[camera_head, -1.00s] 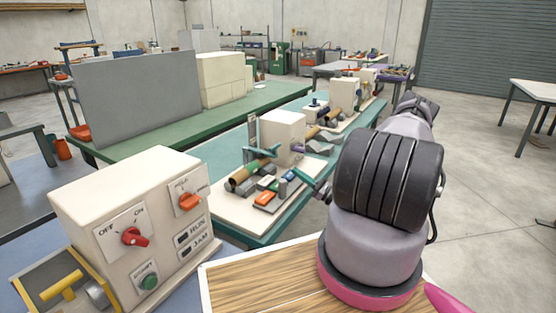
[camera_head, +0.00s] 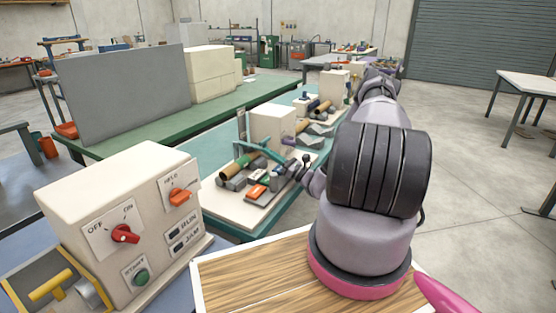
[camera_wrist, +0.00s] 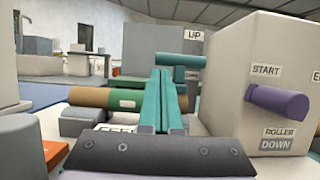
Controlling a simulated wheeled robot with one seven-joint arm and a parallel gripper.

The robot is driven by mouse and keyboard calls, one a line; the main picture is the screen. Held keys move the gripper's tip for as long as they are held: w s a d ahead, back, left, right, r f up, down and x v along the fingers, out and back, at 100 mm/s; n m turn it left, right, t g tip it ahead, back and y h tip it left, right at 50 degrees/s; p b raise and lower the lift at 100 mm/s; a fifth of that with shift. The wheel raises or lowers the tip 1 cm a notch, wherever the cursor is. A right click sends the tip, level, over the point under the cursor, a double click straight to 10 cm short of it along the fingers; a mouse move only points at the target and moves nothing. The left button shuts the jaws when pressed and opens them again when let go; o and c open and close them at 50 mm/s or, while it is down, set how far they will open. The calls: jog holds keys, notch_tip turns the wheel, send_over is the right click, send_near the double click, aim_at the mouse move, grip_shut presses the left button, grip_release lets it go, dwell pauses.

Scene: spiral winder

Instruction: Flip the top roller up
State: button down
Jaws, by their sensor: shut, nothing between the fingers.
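In the wrist view, my gripper (camera_wrist: 163,72) is shut, its two long teal fingers together and nothing between them. A teal horizontal bar (camera_wrist: 181,60), which looks like part of the top roller's lever, lies just beyond the fingertips in front of a plate marked UP (camera_wrist: 193,35). Whether the fingertips touch it I cannot tell. A brown roll with a green band (camera_wrist: 92,97) lies left of the fingers. A white box (camera_wrist: 240,70) on the right has START and ROLLER DOWN labels and a purple knob (camera_wrist: 278,103). In the head view my gripper is over the winder's white base (camera_head: 225,206).
A control box (camera_head: 120,205) with red and orange knobs and a green button stands at front left. A grey panel (camera_head: 125,95) and a green bench (camera_head: 210,112) are behind. Other machines (camera_head: 335,85) stand farther along.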

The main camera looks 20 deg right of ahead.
aim_at(261, 142)
jog(key=shift+w+a+r, duration=0.1)
jog(key=shift+w+a, duration=0.1)
jog(key=shift+w, duration=0.05)
jog(key=shift+r, duration=0.15)
jog(key=shift+w+a+r+g+h, duration=0.1)
jog(key=shift+r+g+h, duration=0.1)
jog(key=shift+r+g, duration=0.35)
jog(key=shift+w+a+r+g+h, duration=0.1)
jog(key=shift+r+g+h, duration=0.15)
jog(key=shift+r, duration=0.6)
jog(key=w+a+r+g+h, duration=0.7)
jog(key=w+a+r, duration=0.3)
jog(key=w+r, duration=0.2)
jog(key=shift+w+r+g, duration=0.2)
jog(key=shift+w+g, duration=0.1)
jog(key=shift+g, duration=0.3)
jog(key=shift+r, duration=0.1)
jog(key=shift+r, duration=0.1)
